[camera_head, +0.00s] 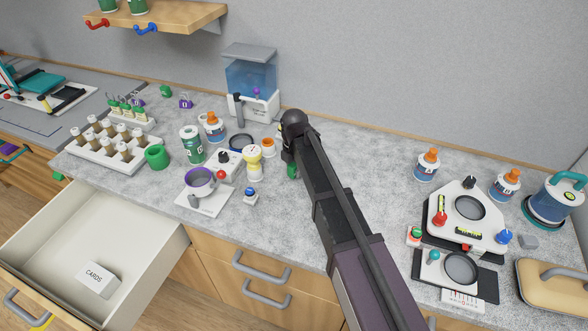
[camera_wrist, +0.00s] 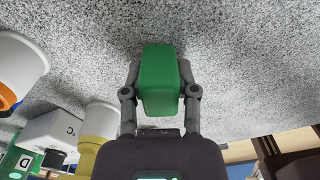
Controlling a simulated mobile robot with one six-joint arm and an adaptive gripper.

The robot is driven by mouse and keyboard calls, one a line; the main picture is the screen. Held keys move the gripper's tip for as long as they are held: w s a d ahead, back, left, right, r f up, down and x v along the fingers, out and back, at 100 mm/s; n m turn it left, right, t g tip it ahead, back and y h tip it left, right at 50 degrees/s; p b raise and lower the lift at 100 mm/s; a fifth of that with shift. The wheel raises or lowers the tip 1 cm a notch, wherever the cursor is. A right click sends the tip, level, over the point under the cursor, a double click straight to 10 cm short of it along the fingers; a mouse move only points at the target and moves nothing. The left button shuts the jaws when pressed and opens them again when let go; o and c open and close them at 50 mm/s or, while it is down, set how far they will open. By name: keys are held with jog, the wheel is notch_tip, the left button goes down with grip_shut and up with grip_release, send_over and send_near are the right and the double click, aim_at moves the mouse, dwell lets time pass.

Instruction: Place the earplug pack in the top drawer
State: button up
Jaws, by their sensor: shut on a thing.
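My gripper (camera_wrist: 160,92) is shut on a green block, the earplug pack (camera_wrist: 160,80), with one finger on each side of it. In the head view only a green bit of the pack (camera_head: 292,171) shows beside my wrist, over the middle of the counter. I cannot tell whether it touches the counter. A drawer (camera_head: 150,262) is pulled open at the lower left, well to the left of my gripper. A white box marked CARDS (camera_head: 97,279) lies inside it, and the rest of its floor is bare.
A vial rack (camera_head: 105,148) and green cup (camera_head: 157,157) sit near the drawer. Closed drawer fronts (camera_head: 225,262) lie below the counter.

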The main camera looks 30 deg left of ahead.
aim_at(294, 164)
jog(key=shift+r+p, duration=1.6)
jog(key=shift+r, duration=0.2)
jog(key=s+d, duration=0.2)
jog(key=s, duration=0.2)
jog(key=s+d, duration=0.2)
jog(key=s, duration=0.3)
jog(key=s+d+r+p, duration=0.1)
jog(key=s+d, duration=0.2)
jog(key=s, duration=0.2)
jog(key=shift+s+d, duration=0.1)
jog(key=shift+s, duration=0.1)
